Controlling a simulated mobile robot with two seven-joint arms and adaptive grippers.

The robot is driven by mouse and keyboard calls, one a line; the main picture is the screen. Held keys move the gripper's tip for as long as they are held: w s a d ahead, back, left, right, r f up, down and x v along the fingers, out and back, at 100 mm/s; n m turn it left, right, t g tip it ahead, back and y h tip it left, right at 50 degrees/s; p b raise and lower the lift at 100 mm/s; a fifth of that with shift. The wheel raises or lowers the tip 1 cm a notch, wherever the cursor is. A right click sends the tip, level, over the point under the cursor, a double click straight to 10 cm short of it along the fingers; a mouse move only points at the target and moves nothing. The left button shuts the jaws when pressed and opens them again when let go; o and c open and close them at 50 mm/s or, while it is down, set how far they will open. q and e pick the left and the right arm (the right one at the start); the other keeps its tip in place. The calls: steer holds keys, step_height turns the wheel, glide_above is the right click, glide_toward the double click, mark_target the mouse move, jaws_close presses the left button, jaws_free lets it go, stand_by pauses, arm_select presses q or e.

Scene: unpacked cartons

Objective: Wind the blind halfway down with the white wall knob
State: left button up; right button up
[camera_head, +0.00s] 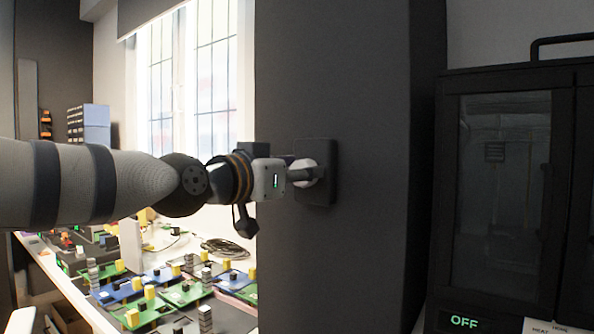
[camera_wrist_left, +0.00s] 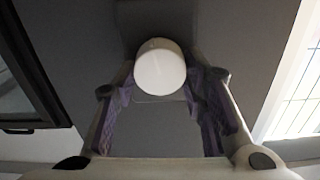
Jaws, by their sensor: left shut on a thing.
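The white wall knob (camera_head: 300,163) sits on a dark plate (camera_head: 326,185) on the dark grey pillar. My left gripper (camera_head: 308,174) reaches it from the left and is shut on it. The gripper's fingers partly hide the knob in the head view. In the left wrist view the knob's round white face (camera_wrist_left: 160,70) lies between the two purple-lined fingers. The dark blind (camera_head: 142,14) shows only as a short strip at the top of the window; most of the glass (camera_head: 190,80) is uncovered. My right gripper is not in view.
A black cabinet (camera_head: 500,190) with a glass door and a green OFF display stands at the right. Below my left arm, a bench (camera_head: 85,305) carries several coloured boards and a coiled black cable (camera_head: 228,249). The pillar face around the plate is clear.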

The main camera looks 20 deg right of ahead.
arm_select(q)
steer(key=shift+m, duration=1.1)
steer(key=o, duration=1.2)
steer(key=shift+c, duration=0.2)
steer(key=v, duration=1.2)
steer(key=shift+s, duration=0.1)
